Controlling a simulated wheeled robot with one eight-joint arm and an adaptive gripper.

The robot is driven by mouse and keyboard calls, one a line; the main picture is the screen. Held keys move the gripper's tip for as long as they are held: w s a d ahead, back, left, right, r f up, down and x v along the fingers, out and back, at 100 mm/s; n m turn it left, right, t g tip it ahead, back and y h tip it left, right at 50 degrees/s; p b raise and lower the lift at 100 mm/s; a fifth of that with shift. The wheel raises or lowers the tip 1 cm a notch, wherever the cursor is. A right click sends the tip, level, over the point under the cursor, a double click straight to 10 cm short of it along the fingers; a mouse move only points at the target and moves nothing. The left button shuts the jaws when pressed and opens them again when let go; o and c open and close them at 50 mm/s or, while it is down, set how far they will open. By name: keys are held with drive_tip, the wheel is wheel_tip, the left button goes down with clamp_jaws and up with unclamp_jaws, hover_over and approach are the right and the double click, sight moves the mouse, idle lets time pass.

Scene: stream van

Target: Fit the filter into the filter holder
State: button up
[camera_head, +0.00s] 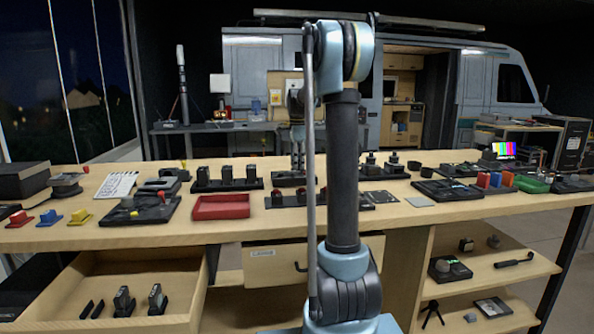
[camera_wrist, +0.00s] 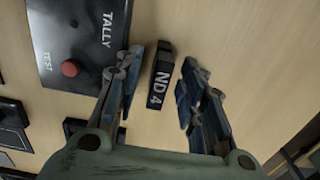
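In the wrist view a narrow dark block marked "ND 4" (camera_wrist: 161,80), likely the filter, stands between the fingers of my gripper (camera_wrist: 162,75). The gripper is open. In the head view my gripper (camera_head: 297,152) is over the bench, partly hidden by my arm, and the block cannot be made out. I cannot tell which thing is the filter holder.
A black box with "TALLY" lettering (camera_wrist: 85,40) and a red button lies left of the fingers. The wooden bench (camera_head: 240,235) also holds a red tray (camera_head: 221,207), a rack with dark uprights (camera_head: 227,184) and several small devices. An open drawer (camera_head: 60,285) is below left.

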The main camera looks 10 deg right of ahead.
clamp_jaws()
idle(0.3)
wheel_tip(320, 180, up, 10)
drive_tip(key=shift+f, duration=0.1)
drive_tip(key=w+a+r, duration=0.1)
drive_tip(key=w+a, duration=0.3)
drive_tip(key=a, duration=1)
drive_tip(key=s+a, duration=0.2)
drive_tip(key=a, duration=1.6)
drive_tip(key=s+a+r, duration=0.1)
drive_tip(key=s+a, duration=0.1)
drive_tip(key=a, duration=1.7)
drive_tip(key=shift+s+a, duration=0.3)
